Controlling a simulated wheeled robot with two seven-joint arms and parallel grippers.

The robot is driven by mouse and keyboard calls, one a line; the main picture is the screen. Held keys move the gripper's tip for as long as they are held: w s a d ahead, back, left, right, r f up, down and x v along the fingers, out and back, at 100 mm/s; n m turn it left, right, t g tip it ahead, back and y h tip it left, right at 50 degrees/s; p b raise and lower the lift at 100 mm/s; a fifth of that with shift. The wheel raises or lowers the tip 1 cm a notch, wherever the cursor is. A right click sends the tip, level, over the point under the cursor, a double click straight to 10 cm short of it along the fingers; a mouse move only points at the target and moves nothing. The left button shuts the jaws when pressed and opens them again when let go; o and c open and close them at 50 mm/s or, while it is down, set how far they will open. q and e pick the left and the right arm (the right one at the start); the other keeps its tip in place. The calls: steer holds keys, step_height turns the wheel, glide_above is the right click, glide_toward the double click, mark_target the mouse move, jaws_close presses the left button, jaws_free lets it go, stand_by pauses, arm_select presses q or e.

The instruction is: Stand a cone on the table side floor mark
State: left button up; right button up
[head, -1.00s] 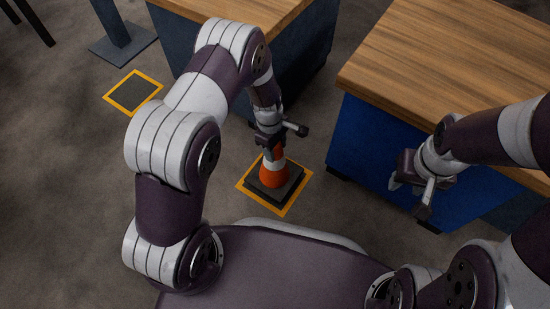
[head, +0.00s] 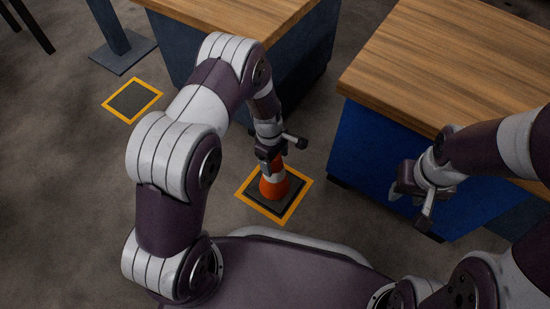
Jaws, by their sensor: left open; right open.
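An orange and white cone (head: 274,187) with a dark base stands upright inside the yellow-bordered floor mark (head: 287,217) between the two wood-topped tables. The base's edges are hard to tell from the mark's dark middle. My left gripper (head: 271,160) is open at the cone's top, right above or around it; its fingers hide the tip, and I cannot tell if they touch it. My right gripper (head: 412,207) is open and empty in front of the blue side of the right table (head: 440,70).
A second, empty yellow-bordered floor mark (head: 132,99) lies at the left. Another table (head: 225,15) stands behind my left arm, and a grey post on a foot plate (head: 123,54) stands at the upper left. The floor between the marks is clear.

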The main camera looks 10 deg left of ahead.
arm_select(q)
step_height(320, 180, up, 13)
steer(key=a+p, duration=0.2)
steer(key=p, duration=0.6)
steer(key=s+a+r+m+t, duration=0.1)
steer(key=s+a+r+m, duration=0.1)
steer(key=s+r+m, duration=0.5)
steer(key=s+a+r+m+t+y, duration=0.1)
steer(key=s+a+r+m, duration=0.1)
steer(key=s+r+m, duration=0.4)
step_height(320, 180, up, 4)
steer(key=shift+s+r+m, duration=0.1)
steer(key=shift+s+m, duration=0.3)
steer(key=shift+m, duration=0.3)
steer(key=shift+r, duration=0.1)
